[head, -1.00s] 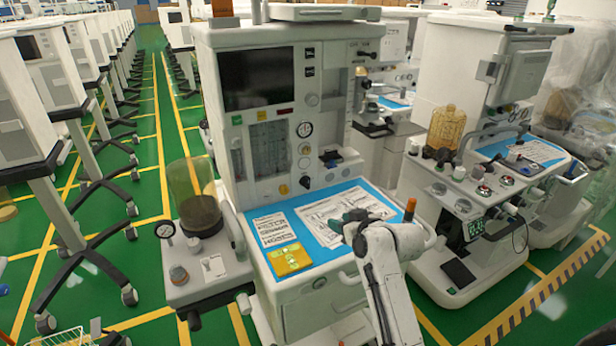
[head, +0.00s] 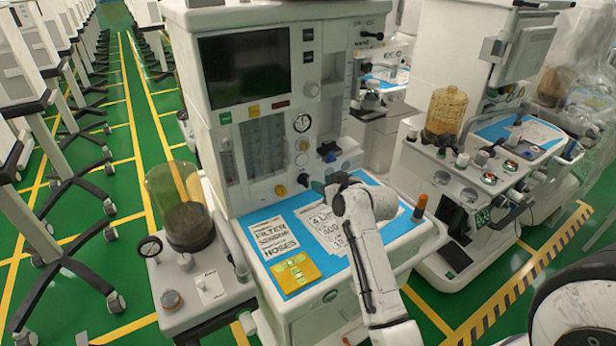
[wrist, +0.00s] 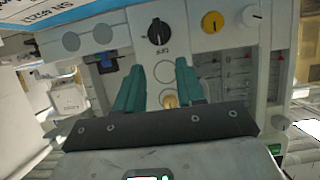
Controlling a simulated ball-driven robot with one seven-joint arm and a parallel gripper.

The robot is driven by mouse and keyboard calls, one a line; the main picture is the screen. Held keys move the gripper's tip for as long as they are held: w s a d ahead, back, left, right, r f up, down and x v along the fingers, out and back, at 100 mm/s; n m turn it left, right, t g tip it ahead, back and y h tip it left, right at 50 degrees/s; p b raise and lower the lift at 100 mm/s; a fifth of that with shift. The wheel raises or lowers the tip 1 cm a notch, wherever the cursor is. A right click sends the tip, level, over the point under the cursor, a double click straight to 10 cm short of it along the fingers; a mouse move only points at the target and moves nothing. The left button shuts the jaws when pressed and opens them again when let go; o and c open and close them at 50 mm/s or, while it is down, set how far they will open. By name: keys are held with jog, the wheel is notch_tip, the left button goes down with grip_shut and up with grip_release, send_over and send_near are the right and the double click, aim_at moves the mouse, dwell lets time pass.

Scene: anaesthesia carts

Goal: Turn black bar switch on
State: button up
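The black bar switch (head: 303,180) is a small dark knob low on the front panel of the white anaesthesia cart (head: 210,125). In the wrist view, where the panel appears upside down, the black bar switch (wrist: 158,31) is a round black knob with its bar roughly vertical. My gripper (head: 322,186) is just right of the switch in the head view, above the blue work surface. In the wrist view my gripper (wrist: 156,68) has two teal fingers spread apart with nothing between them. The switch lies beyond the fingertips, apparently untouched.
A yellow knob (wrist: 212,22) sits beside the switch. A dark fitting (head: 328,150) juts from the panel above right. Papers and a yellow pad (head: 295,272) lie on the work surface. A second cart (head: 480,180) stands to the right.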

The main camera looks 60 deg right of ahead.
aim_at(307, 178)
jog(key=x, duration=0.8)
jog(key=shift+w+f, duration=0.1)
jog(key=shift+w, duration=0.15)
jog(key=shift+c, duration=0.4)
grip_shut()
